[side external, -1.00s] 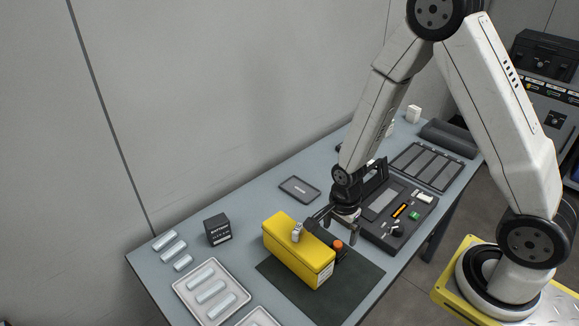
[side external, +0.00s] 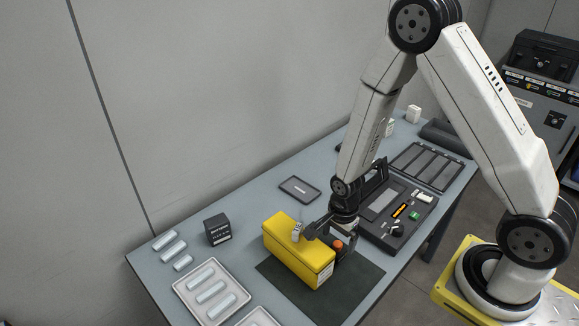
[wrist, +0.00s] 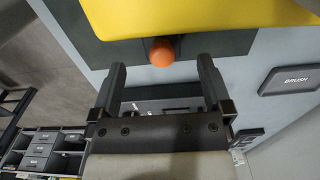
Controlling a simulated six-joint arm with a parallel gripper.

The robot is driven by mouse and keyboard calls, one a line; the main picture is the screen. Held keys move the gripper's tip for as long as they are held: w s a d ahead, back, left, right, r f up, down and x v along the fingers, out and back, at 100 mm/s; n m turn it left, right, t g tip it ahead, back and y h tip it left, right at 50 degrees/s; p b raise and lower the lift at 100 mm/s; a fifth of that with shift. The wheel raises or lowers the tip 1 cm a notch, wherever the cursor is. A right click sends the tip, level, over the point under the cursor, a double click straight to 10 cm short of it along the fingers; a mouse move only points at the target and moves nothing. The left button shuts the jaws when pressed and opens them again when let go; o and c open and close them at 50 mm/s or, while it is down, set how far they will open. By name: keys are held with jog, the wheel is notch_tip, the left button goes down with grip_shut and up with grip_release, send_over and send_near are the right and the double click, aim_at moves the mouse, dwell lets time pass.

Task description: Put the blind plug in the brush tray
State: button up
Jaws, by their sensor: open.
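The blind plug appears to be the orange round-topped piece (side external: 338,244) on a dark base beside the yellow case (side external: 290,255). It also shows as an orange ball in the wrist view (wrist: 162,52), against the yellow case's edge. My gripper (wrist: 162,68) is open and empty. Its fingers point toward the orange piece, one to each side in the picture, and I cannot tell whether they reach around it. In the side view my gripper (side external: 343,237) is right at the piece and partly hides it. The brush tray (side external: 299,188), flat and dark grey, lies behind the yellow case; its BRUSH label (wrist: 296,80) shows in the wrist view.
The yellow case stands on a dark mat (side external: 355,287) close to my gripper. A dark device with a screen (side external: 383,203) stands to the right. A black battery box (side external: 217,229) and a pale tray with sleeves (side external: 180,287) are at left. The table around the brush tray is clear.

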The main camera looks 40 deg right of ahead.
aim_at(338, 243)
jog(key=shift+d+f, duration=0.15)
jog(key=shift+f, duration=2.35)
jog(key=shift+c, duration=0.2)
jog(key=shift+w, duration=0.1)
grip_shut()
jog(key=shift+r, duration=0.1)
jog(key=shift+r, duration=4.9)
